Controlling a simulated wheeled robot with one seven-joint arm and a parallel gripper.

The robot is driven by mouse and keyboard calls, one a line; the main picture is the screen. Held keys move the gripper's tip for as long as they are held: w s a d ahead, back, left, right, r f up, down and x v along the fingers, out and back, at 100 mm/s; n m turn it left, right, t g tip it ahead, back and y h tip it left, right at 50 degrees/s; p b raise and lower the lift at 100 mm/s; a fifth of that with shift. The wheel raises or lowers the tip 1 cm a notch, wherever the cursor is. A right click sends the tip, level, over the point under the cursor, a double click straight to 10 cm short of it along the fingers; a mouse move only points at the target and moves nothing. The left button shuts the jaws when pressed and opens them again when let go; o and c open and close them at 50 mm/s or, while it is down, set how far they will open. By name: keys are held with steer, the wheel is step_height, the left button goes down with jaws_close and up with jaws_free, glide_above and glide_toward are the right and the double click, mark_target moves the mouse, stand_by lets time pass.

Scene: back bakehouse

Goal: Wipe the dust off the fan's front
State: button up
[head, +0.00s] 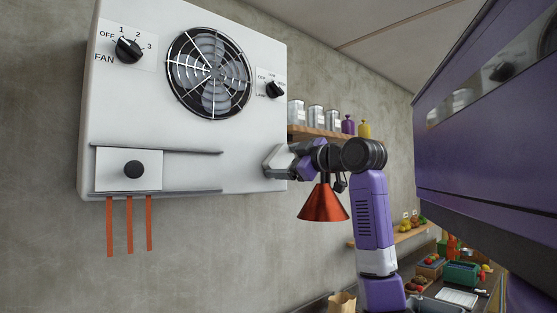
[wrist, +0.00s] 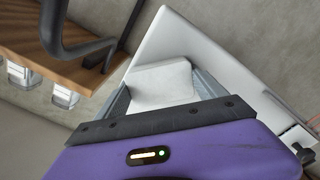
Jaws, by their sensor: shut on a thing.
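The fan unit (head: 245,150) is a white box on the wall, with a round dark grille (head: 208,73) in its upper part. The white box also shows in the wrist view (wrist: 178,38). I cannot make out dust on its front. My gripper (head: 272,162) is at the box's lower right edge, below and right of the grille. In the wrist view my gripper (wrist: 160,92) is shut on a white pad (wrist: 162,82) between its fingers. I cannot tell whether the pad touches the box.
The front carries a fan knob (head: 128,50), a lamp knob (head: 275,89) and a sliding plate (head: 115,182) with a black knob. Orange strips (head: 129,225) hang below. A shelf (head: 315,133) with tins and a red lamp shade (head: 324,204) are close to my arm. A purple cabinet (head: 490,120) stands right.

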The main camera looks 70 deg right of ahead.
mark_target(234, 160)
steer(key=shift+s+d+f, duration=0.15)
steer(key=shift+d, duration=0.1)
steer(key=shift+w+a+b, duration=0.3)
steer(key=shift+w+a, duration=0.95)
steer(key=shift+a, duration=0.8)
steer(key=shift+w+a+b, duration=0.3)
steer(key=shift+w+a, duration=0.95)
steer(key=shift+a, duration=0.75)
steer(key=shift+w+a+b, duration=0.3)
steer(key=shift+w+a, duration=0.95)
steer(key=shift+a, duration=0.8)
steer(key=shift+v, duration=0.95)
steer(key=shift+b+v, duration=0.3)
steer(key=shift+v, duration=1.8)
steer(key=shift+s, duration=0.15)
steer(key=v, duration=0.2)
steer(key=shift+s+a, duration=0.1)
steer(key=shift+s, duration=0.2)
